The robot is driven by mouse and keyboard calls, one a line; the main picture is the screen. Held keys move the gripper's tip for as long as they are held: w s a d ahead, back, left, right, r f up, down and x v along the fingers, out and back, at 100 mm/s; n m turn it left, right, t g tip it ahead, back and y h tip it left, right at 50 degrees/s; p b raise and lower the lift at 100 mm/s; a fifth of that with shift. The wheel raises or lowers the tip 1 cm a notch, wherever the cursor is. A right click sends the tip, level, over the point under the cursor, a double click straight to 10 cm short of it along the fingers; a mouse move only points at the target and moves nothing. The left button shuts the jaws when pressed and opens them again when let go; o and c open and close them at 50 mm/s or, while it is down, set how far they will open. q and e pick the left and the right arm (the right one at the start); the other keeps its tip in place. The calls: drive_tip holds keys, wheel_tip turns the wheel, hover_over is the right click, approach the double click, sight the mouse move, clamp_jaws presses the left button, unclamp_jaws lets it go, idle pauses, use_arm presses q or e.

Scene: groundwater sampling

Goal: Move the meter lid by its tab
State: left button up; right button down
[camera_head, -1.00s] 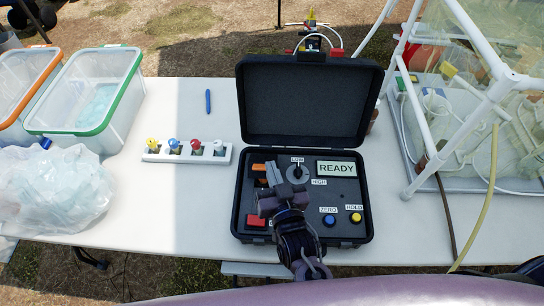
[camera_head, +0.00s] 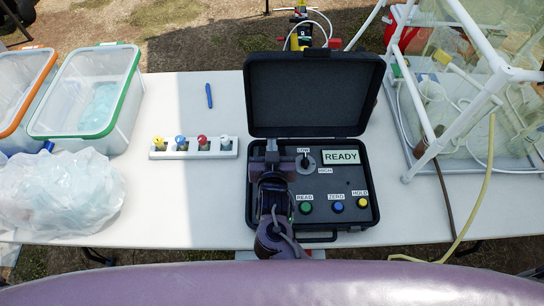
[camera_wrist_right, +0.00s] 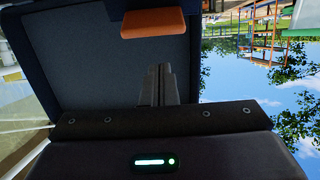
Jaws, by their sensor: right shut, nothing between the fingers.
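The black meter case (camera_head: 368,225) lies open on the white table, its large padded lid (camera_head: 315,95) raised at the back. Its display reads READY (camera_head: 341,157). My right gripper (camera_head: 271,146) is over the left side of the meter panel, shut and empty, and hides that part in the head view. The right wrist view shows its closed fingers (camera_wrist_right: 156,84) in front of a dark panel (camera_wrist_right: 75,60). An orange block (camera_wrist_right: 160,23), possibly the tab, is ahead of and apart from the fingertips. My left gripper is out of view.
A white rack (camera_head: 228,149) with colour-capped vials and a blue pen (camera_head: 209,95) lie left of the case. Clear bins (camera_head: 117,115) and a plastic bag (camera_head: 60,195) are farther left. A white-framed enclosure (camera_head: 480,100) stands right.

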drive_tip(key=shift+s+f, duration=0.95)
drive_tip(key=shift+s, duration=0.05)
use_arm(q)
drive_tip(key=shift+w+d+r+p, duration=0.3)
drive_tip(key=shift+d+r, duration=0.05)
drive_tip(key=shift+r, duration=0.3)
use_arm(e)
drive_tip(key=shift+s+f, duration=0.25)
drive_tip(key=shift+f, duration=0.2)
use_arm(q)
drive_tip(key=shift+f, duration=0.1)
